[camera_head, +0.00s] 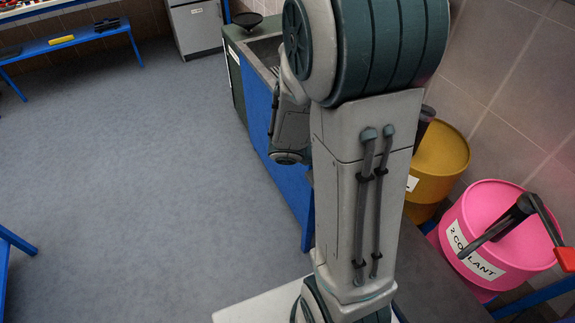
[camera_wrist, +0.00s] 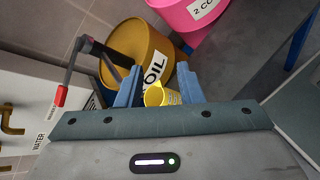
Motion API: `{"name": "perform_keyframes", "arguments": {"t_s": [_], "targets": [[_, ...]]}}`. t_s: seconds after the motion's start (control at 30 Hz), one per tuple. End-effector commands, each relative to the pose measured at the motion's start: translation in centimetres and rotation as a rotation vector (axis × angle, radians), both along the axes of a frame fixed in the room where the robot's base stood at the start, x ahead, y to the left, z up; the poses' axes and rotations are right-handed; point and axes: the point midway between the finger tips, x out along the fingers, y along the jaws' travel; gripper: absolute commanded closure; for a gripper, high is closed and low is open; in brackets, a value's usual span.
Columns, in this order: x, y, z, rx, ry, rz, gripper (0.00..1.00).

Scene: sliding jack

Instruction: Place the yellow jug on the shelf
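The yellow jug (camera_wrist: 155,95) shows in the wrist view, between my gripper's two blue fingers and in front of the oil drum. It has a pale label on its right side. Its lower part is hidden by my gripper's body. My gripper (camera_wrist: 159,68) has its fingers apart, with the jug filling most of the gap in the picture. I cannot tell whether the fingers touch it or it lies beyond them. In the head view my arm hides the gripper and the jug. I cannot make out the shelf for certain.
A blue-sided workbench (camera_head: 256,100) lies behind my arm. A blue bench (camera_head: 62,43) stands at the far left. The grey floor (camera_head: 150,170) is clear.

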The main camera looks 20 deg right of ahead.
Motion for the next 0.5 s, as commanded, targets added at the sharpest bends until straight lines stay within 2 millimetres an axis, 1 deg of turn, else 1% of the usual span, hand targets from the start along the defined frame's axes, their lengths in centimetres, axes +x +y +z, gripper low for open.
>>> {"name": "perform_keyframes", "arguments": {"t_s": [0.03, 0.17, 0.2, 0.27, 0.37, 0.5], "targets": [[-0.6, 1.0, 0.8, 0.056, -0.073, -0.055, 0.67], [-2.0, 4.1, 1.9, 0.221, -0.235, -0.189, 0.67], [-2.2, 5.2, 2.2, 0.277, -0.287, -0.224, 0.67], [-2.5, 6.9, 2.8, 0.362, -0.364, -0.272, 0.67], [-2.6, 9.9, 4.0, 0.514, -0.495, -0.341, 0.67], [-2.5, 14.1, 6.3, 0.730, -0.667, -0.410, 0.67]]}}
